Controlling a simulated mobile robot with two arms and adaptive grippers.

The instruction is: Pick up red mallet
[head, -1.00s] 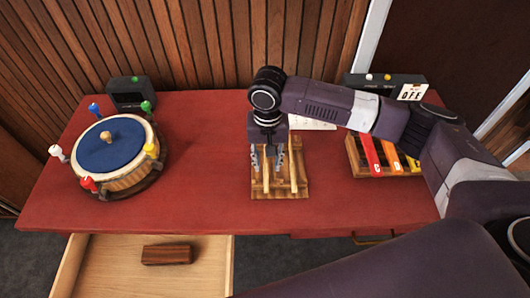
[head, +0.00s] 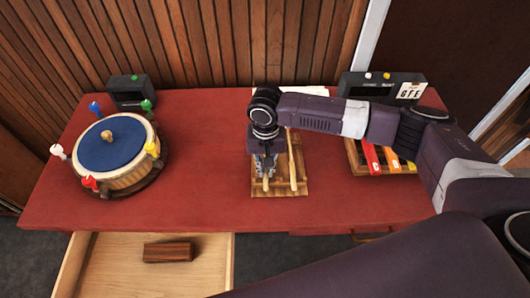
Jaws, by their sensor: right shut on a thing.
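A wooden rack (head: 281,192) stands at the middle of the red table and bears two pale wooden mallet handles. My right gripper (head: 265,168) points down over the rack's left side. It is shut on the left mallet (head: 265,184), whose near handle end shows below the fingers. The right mallet (head: 293,170) lies beside it, free of the gripper. The mallet heads are hidden behind my arm, so I cannot tell their colours. The held mallet still appears to be at the rack. My left gripper is not in view.
A round drum with a blue top (head: 109,146) and coloured pegs stands at left, near a small dark box (head: 128,92). A xylophone with coloured bars (head: 372,158) is at right, before a dark device (head: 378,83). An open drawer (head: 102,270) holds a brown block (head: 168,252).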

